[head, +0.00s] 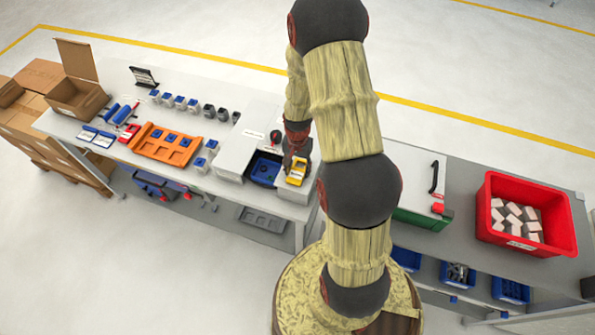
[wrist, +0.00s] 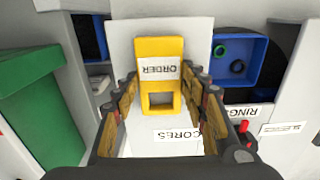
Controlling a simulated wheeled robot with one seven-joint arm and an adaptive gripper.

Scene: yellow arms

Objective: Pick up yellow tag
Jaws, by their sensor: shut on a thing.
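The yellow tag (wrist: 158,47) is a flat yellow piece with a white label reading ORDER and a square hole near its end. In the wrist view it lies between the two fingers of my gripper (wrist: 163,90), which is shut on it. In the head view the yellow tag (head: 298,170) shows at the front edge of the workbench, right below my gripper (head: 297,158). The fingers hide part of it there, and I cannot tell whether it is clear of the white surface under it.
A blue bin (head: 263,168) with small rings stands just left of the tag. A green-fronted box (head: 420,217) and a red crate (head: 525,212) of pale blocks are at the right. An orange tray (head: 167,144) and several small cups are further left.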

